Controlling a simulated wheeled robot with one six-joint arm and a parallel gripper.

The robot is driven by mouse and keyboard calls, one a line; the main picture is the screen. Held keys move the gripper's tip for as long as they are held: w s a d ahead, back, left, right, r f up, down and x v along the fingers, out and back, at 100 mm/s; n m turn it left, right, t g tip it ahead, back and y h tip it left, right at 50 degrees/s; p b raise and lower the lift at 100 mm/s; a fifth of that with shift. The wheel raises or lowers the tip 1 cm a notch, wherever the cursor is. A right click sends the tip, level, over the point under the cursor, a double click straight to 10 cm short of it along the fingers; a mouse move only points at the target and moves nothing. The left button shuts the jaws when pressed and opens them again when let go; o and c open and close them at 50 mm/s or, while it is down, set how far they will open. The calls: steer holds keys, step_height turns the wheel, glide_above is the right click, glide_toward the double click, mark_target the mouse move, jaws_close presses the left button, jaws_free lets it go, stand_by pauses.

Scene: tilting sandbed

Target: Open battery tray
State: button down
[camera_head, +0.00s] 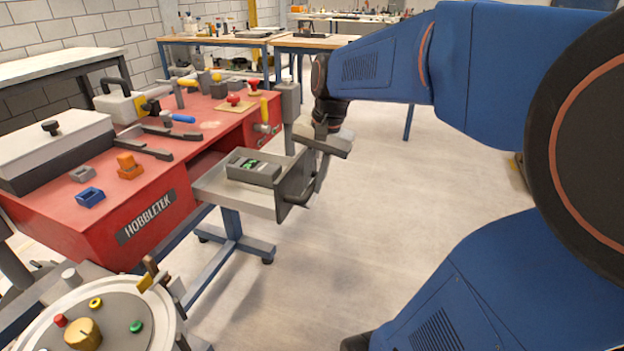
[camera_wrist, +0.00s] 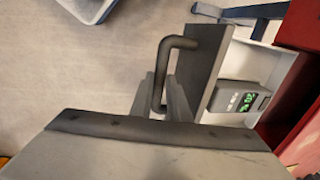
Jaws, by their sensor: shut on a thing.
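The battery tray (camera_head: 232,198) is a grey drawer sticking out of the right side of the red HOBBLETEK bench. A grey battery (camera_head: 254,168) with a green display lies in it; the battery also shows in the wrist view (camera_wrist: 240,97). The tray's dark front panel carries a bar handle (camera_wrist: 168,68) that stands upright from it. My gripper (camera_head: 318,178) is at the front panel, shut on the handle. In the wrist view its fingers (camera_wrist: 160,98) are at the handle, partly hidden by the gripper body.
The red bench (camera_head: 160,195) carries a white case, tools, coloured blocks and red buttons. A round dial table (camera_head: 105,310) stands at the lower left. A blue stand leg (camera_head: 232,235) is under the tray. The floor right of the tray is clear.

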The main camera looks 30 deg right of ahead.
steer(key=c, duration=1.7)
jaws_free()
steer(key=r, duration=0.5)
steer(key=s+d+r, duration=0.1)
steer(key=r, duration=0.5)
steer(key=s+d+r, duration=0.1)
steer(key=r, duration=0.5)
steer(key=shift+s+r, duration=0.1)
steer(key=shift+s, duration=0.15)
steer(key=s+a+f+n+t, duration=0.1)
steer(key=s+a+f+n, duration=0.2)
steer(key=f, duration=0.4)
steer(key=s+a+f+n+t+h, duration=0.1)
steer(key=s+a+f+n, duration=0.2)
steer(key=f, duration=0.4)
steer(key=s+a+f+n+t, duration=0.1)
steer(key=s+a+f+n, duration=0.2)
steer(key=f, duration=0.4)
steer(key=shift+s+a+f+n, duration=0.1)
steer(key=shift+s+f+n, duration=0.1)
steer(key=shift+s+n, duration=0.3)
steer(key=shift+s+f+n, duration=0.2)
steer(key=shift+s+n, duration=0.1)
steer(key=shift+s, duration=0.4)
